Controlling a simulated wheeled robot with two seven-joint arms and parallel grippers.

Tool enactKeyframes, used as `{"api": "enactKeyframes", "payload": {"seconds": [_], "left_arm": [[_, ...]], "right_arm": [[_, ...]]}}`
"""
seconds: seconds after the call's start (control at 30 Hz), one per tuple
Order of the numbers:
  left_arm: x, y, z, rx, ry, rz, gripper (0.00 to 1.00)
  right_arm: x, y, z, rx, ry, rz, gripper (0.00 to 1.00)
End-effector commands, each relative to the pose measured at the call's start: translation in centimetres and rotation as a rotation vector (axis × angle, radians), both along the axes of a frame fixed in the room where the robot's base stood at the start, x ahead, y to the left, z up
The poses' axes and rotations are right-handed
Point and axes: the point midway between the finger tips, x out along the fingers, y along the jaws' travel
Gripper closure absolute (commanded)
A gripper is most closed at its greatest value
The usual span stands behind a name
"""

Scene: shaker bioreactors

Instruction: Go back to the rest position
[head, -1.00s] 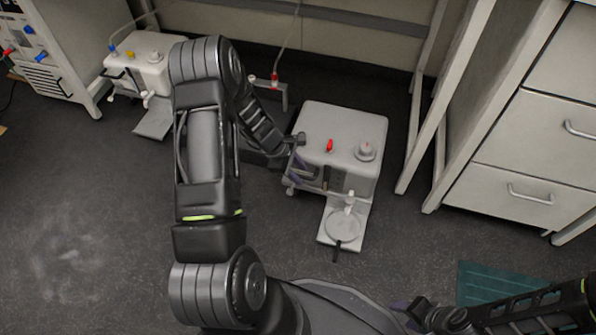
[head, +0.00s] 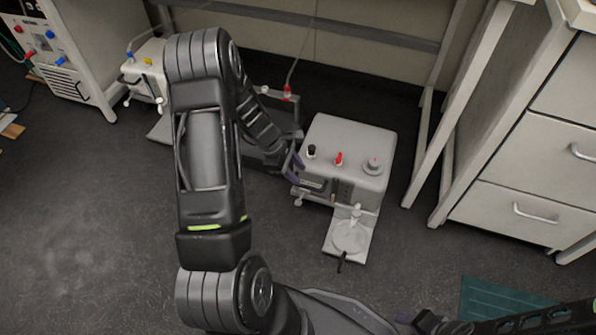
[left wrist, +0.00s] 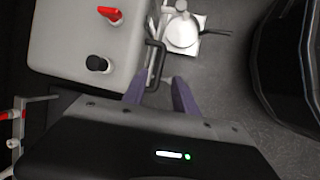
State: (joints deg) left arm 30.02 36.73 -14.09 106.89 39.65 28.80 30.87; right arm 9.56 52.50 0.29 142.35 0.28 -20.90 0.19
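My left gripper (head: 296,166) is just left of the grey-white bioreactor box (head: 345,150), close to its front left side. In the left wrist view its two purple fingers (left wrist: 160,92) are spread apart with nothing between their tips. A black bent handle (left wrist: 155,62) on the box's side is just beyond the fingertips; I cannot tell whether they touch. The box has a black knob (head: 311,151), a red knob (head: 339,159) and a grey dial (head: 374,164) on top. My right gripper (head: 428,321) shows only partly at the bottom edge, its fingers unclear.
A round plate on a white base (head: 349,236) juts from the box's front. A second white device (head: 148,72) stands at the back left, partly behind my left arm. A drawer cabinet (head: 530,170) is at the right. Dark floor at the left is clear.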

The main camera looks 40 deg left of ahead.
Motion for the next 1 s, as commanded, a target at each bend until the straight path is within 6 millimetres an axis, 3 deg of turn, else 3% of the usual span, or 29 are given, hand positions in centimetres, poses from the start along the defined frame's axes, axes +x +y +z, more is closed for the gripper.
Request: {"api": "enactKeyframes", "payload": {"seconds": [0.37,0.47,0.57,0.63,0.67,0.8,1.0], "left_arm": [[0.0,0.0,0.0,0.002,-0.002,-0.006,0.66],[0.1,0.8,-0.3,0.051,-0.017,-0.038,0.66],[-1.0,1.8,-1.5,0.162,-0.022,-0.138,0.66],[-2.6,0.9,-3.2,0.255,-0.015,-0.284,0.66],[-3.4,-0.2,-4.1,0.296,-0.017,-0.373,0.66],[-6.3,-9.3,-7.1,0.427,-0.096,-0.872,0.66],[-10.4,-20.8,-7.5,0.441,-0.281,-1.323,0.66]], "right_arm": [[0.0,0.0,0.0,0.0,-0.001,0.0,0.52],[0.0,0.0,0.0,0.0,-0.001,0.0,0.52],[0.0,0.0,0.0,0.0,-0.001,0.0,0.52],[0.0,0.0,0.0,0.0,-0.001,0.0,0.52],[0.0,0.0,0.0,0.0,-0.001,0.0,0.52],[0.0,0.0,0.0,0.0,-0.001,0.0,0.52],[0.0,0.0,0.0,0.0,-0.001,0.0,0.52]]}}
